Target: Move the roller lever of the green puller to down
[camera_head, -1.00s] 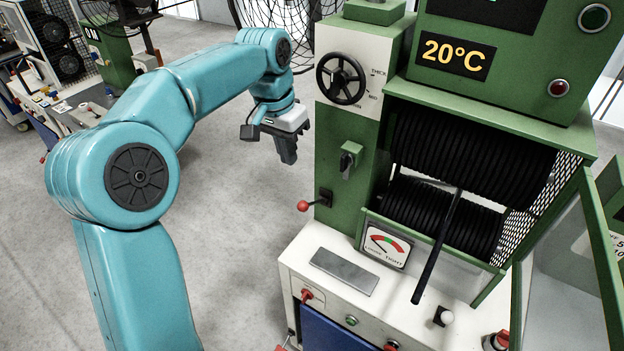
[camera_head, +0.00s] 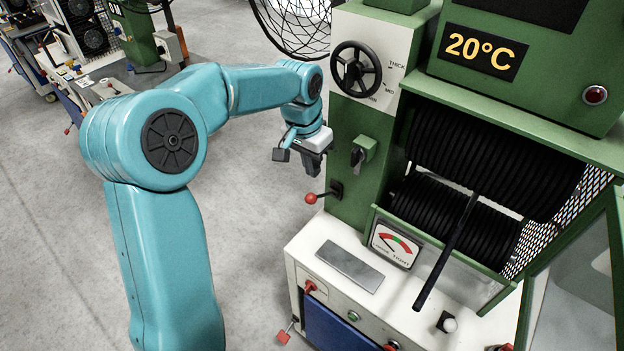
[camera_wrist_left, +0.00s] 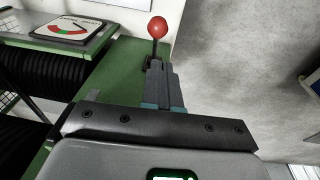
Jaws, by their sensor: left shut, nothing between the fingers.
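The green puller (camera_head: 350,195) stands right of centre in the head view. Its roller lever, a short dark rod with a red ball (camera_head: 311,198), sticks out to the left from a black plate on the lower left side. My left gripper (camera_head: 315,170) is shut and empty, close above the red ball in the head view. In the left wrist view the red ball (camera_wrist_left: 157,27) shows just beyond the shut fingertips (camera_wrist_left: 157,64). Whether the fingers touch the lever cannot be told. My right gripper is out of view.
A black handwheel (camera_head: 356,68) and a dark knob (camera_head: 362,153) sit on the same column. The tension gauge (camera_head: 395,245) and white base cabinet (camera_head: 400,310) lie below. An open glass door (camera_head: 575,295) is at right. Grey floor (camera_head: 60,230) is free at left.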

